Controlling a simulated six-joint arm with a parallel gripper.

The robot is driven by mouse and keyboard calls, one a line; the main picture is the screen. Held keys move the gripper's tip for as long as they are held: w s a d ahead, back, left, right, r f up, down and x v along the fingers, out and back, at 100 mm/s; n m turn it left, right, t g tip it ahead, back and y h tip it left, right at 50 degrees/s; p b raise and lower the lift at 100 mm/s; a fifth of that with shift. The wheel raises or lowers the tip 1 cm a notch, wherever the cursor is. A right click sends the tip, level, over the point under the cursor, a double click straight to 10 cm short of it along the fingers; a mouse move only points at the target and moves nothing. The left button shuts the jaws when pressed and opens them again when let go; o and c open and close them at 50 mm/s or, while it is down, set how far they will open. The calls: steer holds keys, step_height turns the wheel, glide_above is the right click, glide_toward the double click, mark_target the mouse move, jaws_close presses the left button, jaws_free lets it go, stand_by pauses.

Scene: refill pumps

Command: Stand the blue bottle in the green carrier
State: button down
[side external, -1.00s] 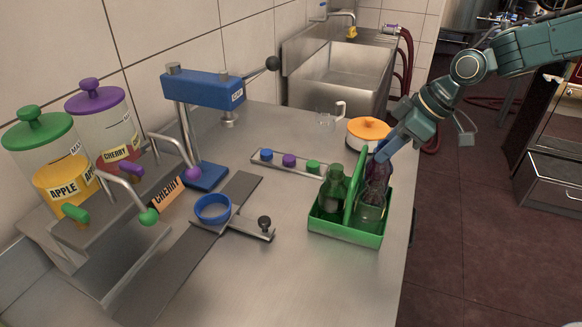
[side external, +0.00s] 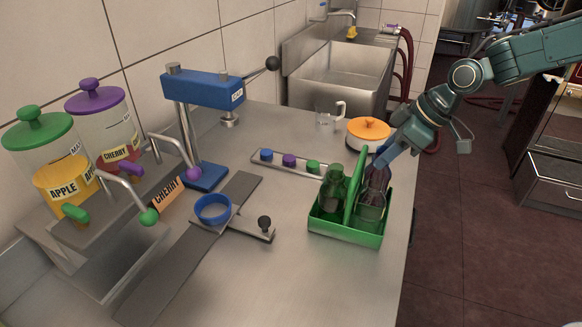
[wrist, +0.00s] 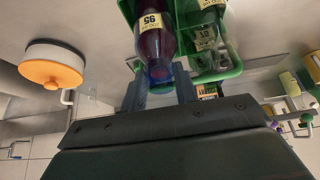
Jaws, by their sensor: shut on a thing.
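The blue bottle (side external: 372,198) is clear glass with dark purple contents. In the wrist view, the bottle (wrist: 154,38) shows a yellow label and a blue neck end. My gripper (side external: 384,158) is shut on its neck from above; both fingers (wrist: 160,88) flank the neck in the wrist view. The bottle is upright or nearly so, low in the right half of the green carrier (side external: 345,234). Its base is hidden by the carrier wall, so I cannot tell whether it touches the floor. A green bottle (side external: 332,190) stands in the left half, beyond the divider.
An orange-lidded white pot (side external: 369,131) stands just behind the carrier, near my gripper. A rail with coloured knobs (side external: 289,161) and a glass mug (side external: 328,114) are further back. A blue press (side external: 205,90) and dispensers stand left. The counter's front is clear.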

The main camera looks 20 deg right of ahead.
steer(key=shift+f, duration=0.55)
stand_by(0.8)
steer(key=c, duration=1)
jaws_free()
steer(key=shift+f, duration=0.1)
step_height(320, 180, up, 9)
